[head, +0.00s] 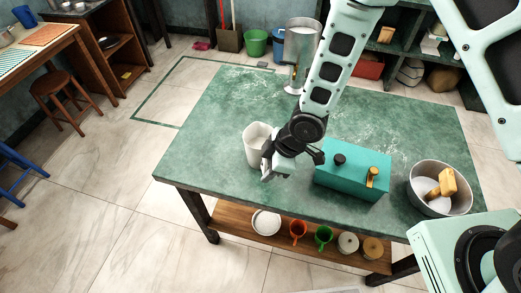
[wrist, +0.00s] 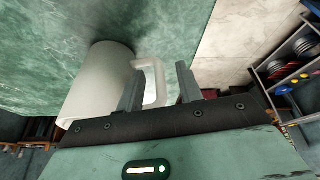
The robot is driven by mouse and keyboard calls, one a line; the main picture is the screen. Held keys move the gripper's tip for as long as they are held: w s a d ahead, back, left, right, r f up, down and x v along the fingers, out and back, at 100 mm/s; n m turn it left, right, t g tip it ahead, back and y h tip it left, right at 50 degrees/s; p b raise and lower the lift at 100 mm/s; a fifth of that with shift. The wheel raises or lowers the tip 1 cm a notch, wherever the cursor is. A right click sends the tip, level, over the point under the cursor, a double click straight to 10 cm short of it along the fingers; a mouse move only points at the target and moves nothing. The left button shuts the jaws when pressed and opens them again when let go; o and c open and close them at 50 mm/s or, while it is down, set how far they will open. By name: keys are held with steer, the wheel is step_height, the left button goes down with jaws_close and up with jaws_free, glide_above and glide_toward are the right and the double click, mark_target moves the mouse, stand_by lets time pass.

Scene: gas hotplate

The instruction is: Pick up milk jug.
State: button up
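The milk jug (head: 256,143) is a plain white upright jug on the green table, left of the teal hotplate. In the wrist view the jug (wrist: 100,88) fills the left middle, with its looped handle (wrist: 160,84) facing right. My gripper (head: 269,162) is at the jug's right side, low over the table. In the wrist view my gripper (wrist: 160,84) is open, one finger on each side of the handle. A gap shows between the handle and the right finger. The left finger overlaps the jug's side; I cannot tell whether it touches.
The teal hotplate (head: 352,178) with its knobs stands close to my gripper's right. A metal bowl (head: 425,203) with a wooden-handled item is at the table's right. The table's left part (head: 205,140) is clear.

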steer(key=shift+f, duration=0.15)
jaws_close()
